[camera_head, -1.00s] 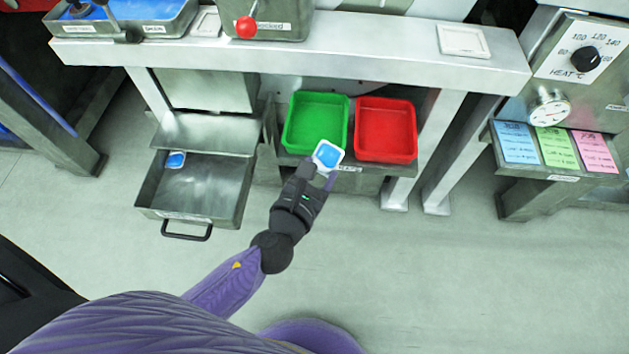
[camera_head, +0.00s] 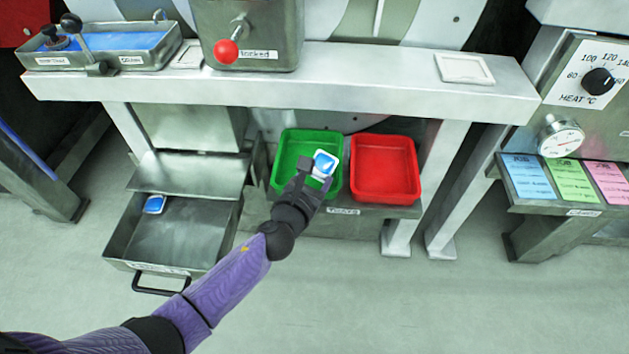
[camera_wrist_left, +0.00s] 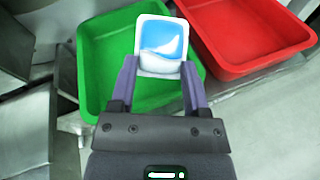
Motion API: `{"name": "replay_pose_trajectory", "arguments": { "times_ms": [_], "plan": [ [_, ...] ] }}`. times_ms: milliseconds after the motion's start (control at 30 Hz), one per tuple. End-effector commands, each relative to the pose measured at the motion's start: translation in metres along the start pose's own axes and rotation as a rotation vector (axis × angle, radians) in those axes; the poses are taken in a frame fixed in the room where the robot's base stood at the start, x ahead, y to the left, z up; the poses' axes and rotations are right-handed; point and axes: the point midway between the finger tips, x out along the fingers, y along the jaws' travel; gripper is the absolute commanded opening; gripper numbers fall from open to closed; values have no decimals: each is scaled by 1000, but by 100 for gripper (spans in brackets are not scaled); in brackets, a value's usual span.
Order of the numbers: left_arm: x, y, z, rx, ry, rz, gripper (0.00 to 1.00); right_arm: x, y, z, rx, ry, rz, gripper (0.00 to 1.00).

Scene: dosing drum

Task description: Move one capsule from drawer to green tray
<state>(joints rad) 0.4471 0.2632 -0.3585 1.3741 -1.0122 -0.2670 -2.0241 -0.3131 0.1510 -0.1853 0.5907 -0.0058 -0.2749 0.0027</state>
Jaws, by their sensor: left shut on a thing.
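My left gripper (camera_head: 314,178) is shut on a white and blue capsule (camera_head: 324,163). In the head view the capsule shows in front of the right part of the green tray (camera_head: 283,170). In the left wrist view the capsule (camera_wrist_left: 161,47) is between the two purple fingers (camera_wrist_left: 158,82), with the green tray (camera_wrist_left: 93,72) behind it. The exact height of the capsule above the tray is hard to tell. Another capsule (camera_head: 155,204) lies at the back left of the open drawer (camera_head: 180,240). My right gripper is not in view.
A red tray (camera_head: 385,196) stands right of the green one on a low shelf. A metal bench (camera_head: 330,90) overhangs behind the trays. A dial panel (camera_head: 585,85) and coloured cards (camera_head: 570,180) are at the right. The floor in front is clear.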

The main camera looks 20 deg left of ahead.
Motion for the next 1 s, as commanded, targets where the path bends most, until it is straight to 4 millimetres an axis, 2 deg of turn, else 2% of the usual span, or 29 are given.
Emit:
{"name": "replay_pose_trajectory", "arguments": {
  "times_ms": [100, 133, 300, 567, 667, 800, 900, 1000],
  "plan": [
    [0, 0, 1, 0, 0, 0, 0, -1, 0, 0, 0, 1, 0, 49],
    [0, 0, 1, 0, 0, 0, 64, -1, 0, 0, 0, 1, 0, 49],
    [0, 0, 1, 0, 0, 0, 100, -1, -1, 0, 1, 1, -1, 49],
    [-4, 0, 1, 0, 1, 0, 100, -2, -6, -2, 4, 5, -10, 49],
    [-19, 1, 4, -1, 0, 0, 100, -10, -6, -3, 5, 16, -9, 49],
    [-56, 2, 6, 1, -1, 1, 100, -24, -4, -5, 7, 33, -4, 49],
    [-79, 1, 4, 1, 0, 1, 100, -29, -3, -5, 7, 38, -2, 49],
    [-93, 0, 2, 0, 1, 1, 100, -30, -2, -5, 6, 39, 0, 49]
  ]
}}
